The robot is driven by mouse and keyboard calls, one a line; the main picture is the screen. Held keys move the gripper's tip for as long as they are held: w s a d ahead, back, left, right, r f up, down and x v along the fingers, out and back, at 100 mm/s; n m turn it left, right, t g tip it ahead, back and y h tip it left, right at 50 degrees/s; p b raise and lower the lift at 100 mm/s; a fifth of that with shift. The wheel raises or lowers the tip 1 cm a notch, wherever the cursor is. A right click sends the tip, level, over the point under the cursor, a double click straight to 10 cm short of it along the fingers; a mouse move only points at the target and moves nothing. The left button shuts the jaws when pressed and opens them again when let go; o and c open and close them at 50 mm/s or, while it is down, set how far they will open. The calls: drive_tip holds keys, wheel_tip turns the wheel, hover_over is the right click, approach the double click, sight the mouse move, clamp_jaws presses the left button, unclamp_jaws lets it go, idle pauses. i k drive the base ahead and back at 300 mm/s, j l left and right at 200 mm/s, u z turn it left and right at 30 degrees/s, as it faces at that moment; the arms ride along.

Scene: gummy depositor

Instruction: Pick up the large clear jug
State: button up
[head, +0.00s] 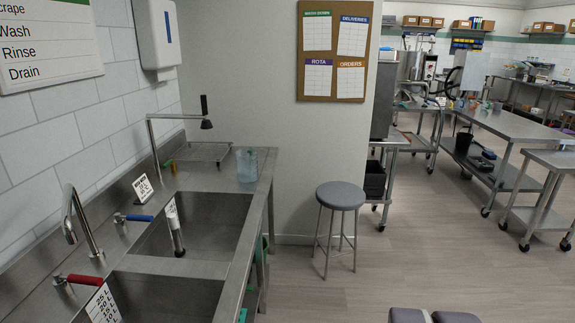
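The large clear jug (247,165) stands upright on the steel counter at the far end of the sink unit, near its right edge and close to the wall. It is see-through with a bluish tint and looks empty, though I cannot be sure. Nothing blocks my view of it. My gripper cannot be made out in the head view. Only two rounded grey parts, probably of my own arm, show at the bottom edge, well away from the jug.
The sink unit (262,198) has two basins, a tap and blue and red levers. A wire rack (203,152) stands left of the jug. A round grey stool (341,196) stands right of the counter. Steel tables (515,125) fill the back right. The floor (400,265) in front is clear.

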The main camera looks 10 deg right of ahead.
sight(246, 159)
drive_tip(key=i+l+u, duration=0.4)
drive_tip(key=i+l, duration=0.15)
drive_tip(key=i, duration=0.45)
drive_tip(key=i+l+u, duration=0.35)
drive_tip(key=i+l, duration=0.5)
drive_tip(key=i+l+u, duration=0.4)
drive_tip(key=i+l, duration=0.5)
drive_tip(key=l, duration=0.25)
